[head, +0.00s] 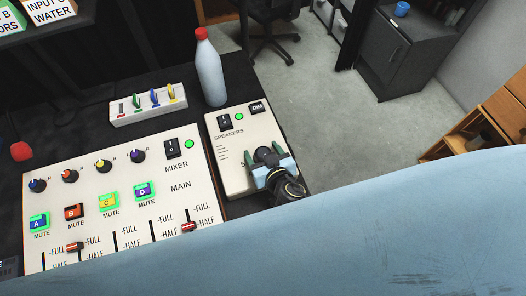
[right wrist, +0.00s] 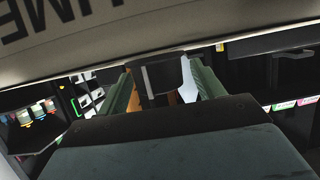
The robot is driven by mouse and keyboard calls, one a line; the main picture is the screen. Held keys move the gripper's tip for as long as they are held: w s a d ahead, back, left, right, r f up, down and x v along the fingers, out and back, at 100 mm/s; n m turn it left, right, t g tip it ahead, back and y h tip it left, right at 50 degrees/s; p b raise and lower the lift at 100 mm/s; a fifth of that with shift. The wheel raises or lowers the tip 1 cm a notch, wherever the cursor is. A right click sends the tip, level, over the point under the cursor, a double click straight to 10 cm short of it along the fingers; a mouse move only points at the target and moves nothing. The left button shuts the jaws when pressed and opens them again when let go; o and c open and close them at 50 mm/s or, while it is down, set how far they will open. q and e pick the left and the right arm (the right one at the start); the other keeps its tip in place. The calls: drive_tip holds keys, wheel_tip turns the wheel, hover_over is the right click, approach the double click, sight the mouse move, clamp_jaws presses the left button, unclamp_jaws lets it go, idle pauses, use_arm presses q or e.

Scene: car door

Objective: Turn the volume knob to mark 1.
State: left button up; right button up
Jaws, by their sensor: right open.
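The speakers panel (head: 230,182) is a cream box with a dark round volume knob (head: 265,155) near its lower right. My right gripper (head: 271,163) is at the knob, its fingers open. In the right wrist view the dark knob (right wrist: 158,78) stands out from the panel face between the two green fingers (right wrist: 163,88); a gap shows at the right finger, and contact at the left finger cannot be told. The panel lettering (right wrist: 60,14) is partly cut off there. My left gripper is out of view.
The mixer panel (head: 155,215) with knobs, buttons and sliders lies left of the speakers panel. A white bottle with a red cap (head: 208,75) stands just behind it. A small switch box (head: 148,106) is further left. Open floor (head: 320,110) lies beyond the desk's right edge.

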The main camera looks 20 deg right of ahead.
drive_tip(key=c, duration=1)
drive_tip(key=n+y+p, duration=0.1)
drive_tip(key=y+p, duration=0.1)
drive_tip(key=n+g+y+p, duration=0.1)
drive_tip(key=n+p, duration=0.1)
drive_tip(key=shift+d+r+y, duration=0.1)
drive_tip(key=shift+r+y, duration=0.1)
drive_tip(key=shift+y, duration=0.2)
drive_tip(key=shift+f+n+g+y+p, duration=0.1)
drive_tip(key=shift+n+g+y+p, duration=0.55)
drive_tip(key=shift+n+y, duration=0.5)
drive_tip(key=shift+f+n+g+y+p, duration=0.1)
drive_tip(key=shift+n+g+y+p, duration=0.35)
drive_tip(key=shift+n+y, duration=0.3)
drive_tip(key=o, duration=1)
drive_tip(key=shift+s, duration=0.1)
